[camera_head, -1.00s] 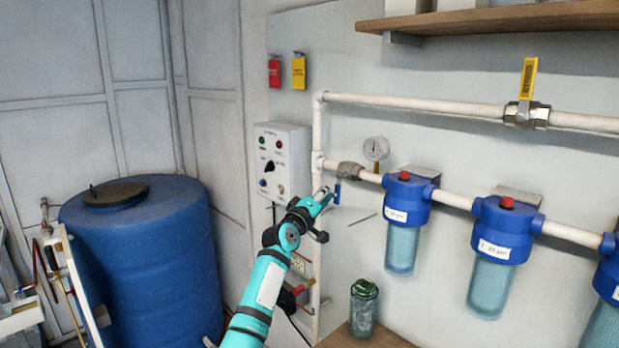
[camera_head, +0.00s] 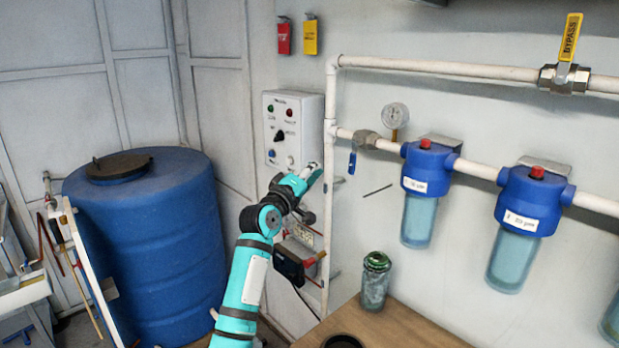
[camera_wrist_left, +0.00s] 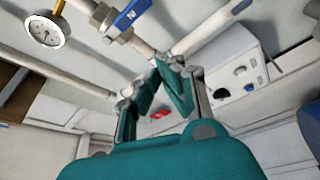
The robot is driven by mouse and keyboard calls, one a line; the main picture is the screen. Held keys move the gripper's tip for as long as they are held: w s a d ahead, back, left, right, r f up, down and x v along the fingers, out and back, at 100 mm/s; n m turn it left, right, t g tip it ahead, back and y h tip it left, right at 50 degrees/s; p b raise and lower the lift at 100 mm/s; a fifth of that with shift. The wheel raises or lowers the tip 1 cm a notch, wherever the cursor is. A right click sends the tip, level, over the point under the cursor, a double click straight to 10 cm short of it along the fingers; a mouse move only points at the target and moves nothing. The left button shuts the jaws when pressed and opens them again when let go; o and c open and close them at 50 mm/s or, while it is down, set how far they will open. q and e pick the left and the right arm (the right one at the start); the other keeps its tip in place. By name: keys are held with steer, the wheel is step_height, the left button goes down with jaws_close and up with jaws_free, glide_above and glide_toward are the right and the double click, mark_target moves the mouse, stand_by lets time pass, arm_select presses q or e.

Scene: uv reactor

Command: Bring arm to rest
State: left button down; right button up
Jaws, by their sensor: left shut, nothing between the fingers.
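My left arm comes up from the bottom of the head view, and its teal left gripper (camera_head: 312,172) is beside the white vertical pipe (camera_head: 330,120), just below the control box (camera_head: 292,130). In the left wrist view the gripper (camera_wrist_left: 165,68) has its fingertips together with nothing between them. A valve with a blue handle (camera_head: 352,162) is a little to the right of the gripper; the blue handle also shows in the left wrist view (camera_wrist_left: 133,12). Whether the fingertips touch the pipe is hard to tell. My right gripper is not in view.
A big blue barrel (camera_head: 150,250) stands at the left. Blue filter housings (camera_head: 428,170) hang along the pipe at the right, with a pressure gauge (camera_head: 396,114) beside them. A glass jar (camera_head: 375,282) stands on the wooden table (camera_head: 405,325) in front.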

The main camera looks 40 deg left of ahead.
arm_select(q)
steer(key=shift+s+d, duration=0.3)
steer(key=shift+s, duration=0.45)
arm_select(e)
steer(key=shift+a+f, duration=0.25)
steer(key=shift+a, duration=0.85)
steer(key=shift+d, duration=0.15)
